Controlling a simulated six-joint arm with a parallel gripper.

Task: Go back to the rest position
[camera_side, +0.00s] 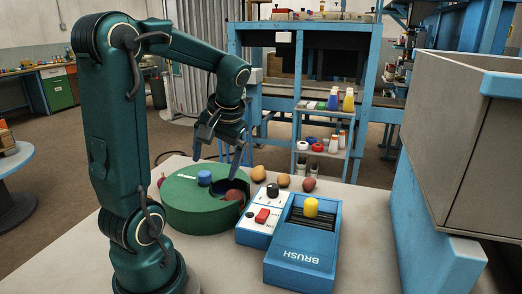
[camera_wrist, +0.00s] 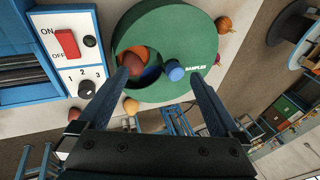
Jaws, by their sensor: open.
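My gripper (camera_side: 216,168) is open and empty, with its fingers pointing down above the green round SAMPLES drum (camera_side: 190,213). In the wrist view my gripper (camera_wrist: 160,78) has its two fingers spread wide over the drum (camera_wrist: 185,38). The drum has a blue knob (camera_side: 204,178) and a dark opening. A reddish round vegetable (camera_side: 234,195) sits in the opening and also shows in the wrist view (camera_wrist: 132,64), close to one fingertip. I cannot tell whether that finger touches it.
A large grey bin (camera_side: 465,150) on a blue stand is at the right.

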